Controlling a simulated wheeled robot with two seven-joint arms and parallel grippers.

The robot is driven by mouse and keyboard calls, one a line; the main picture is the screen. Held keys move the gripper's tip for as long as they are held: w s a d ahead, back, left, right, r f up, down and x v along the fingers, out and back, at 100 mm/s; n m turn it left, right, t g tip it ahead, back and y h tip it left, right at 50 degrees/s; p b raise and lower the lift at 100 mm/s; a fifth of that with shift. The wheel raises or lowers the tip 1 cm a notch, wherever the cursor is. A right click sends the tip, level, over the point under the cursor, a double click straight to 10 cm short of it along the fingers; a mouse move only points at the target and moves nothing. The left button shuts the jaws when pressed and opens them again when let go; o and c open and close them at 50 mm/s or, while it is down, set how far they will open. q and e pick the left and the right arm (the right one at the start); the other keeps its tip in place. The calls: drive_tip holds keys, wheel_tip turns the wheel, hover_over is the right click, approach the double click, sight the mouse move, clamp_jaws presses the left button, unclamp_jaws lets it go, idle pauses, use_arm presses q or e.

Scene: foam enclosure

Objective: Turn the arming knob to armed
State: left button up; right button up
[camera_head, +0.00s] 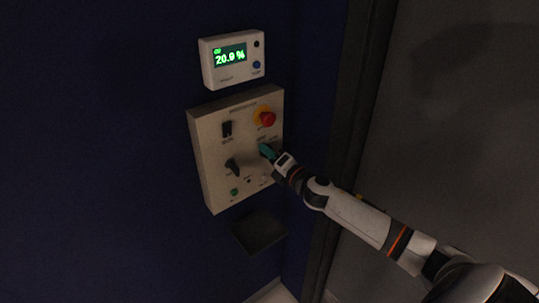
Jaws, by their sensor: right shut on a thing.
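A beige control panel (207,163) is mounted on the dark blue wall. My right arm comes in from the right, and its gripper (265,150) with teal fingertips is at the panel's right side, below the red button. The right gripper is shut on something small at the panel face. The fingers hide what it holds, so I cannot tell its setting; it may be the arming knob. A black knob (232,167) on the panel's left half is apart from the gripper. My left gripper is not in view.
A red mushroom button (267,119) on a yellow collar sits just above the gripper. A black switch (227,129) and a green button (234,192) are on the panel. A display (230,56) above reads 20.0 %. A dark shelf-like box (260,232) sits below.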

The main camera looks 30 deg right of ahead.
drive_tip(key=o, duration=1)
drive_tip(key=shift+c, duration=0.2)
drive_tip(key=shift+d, duration=0.1)
drive_tip(key=shift+s, duration=0.1)
drive_tip(key=s+b, duration=0.3)
drive_tip(key=s, duration=0.8)
drive_tip(key=shift+s+d, duration=0.4)
drive_tip(key=shift+d, duration=0.05)
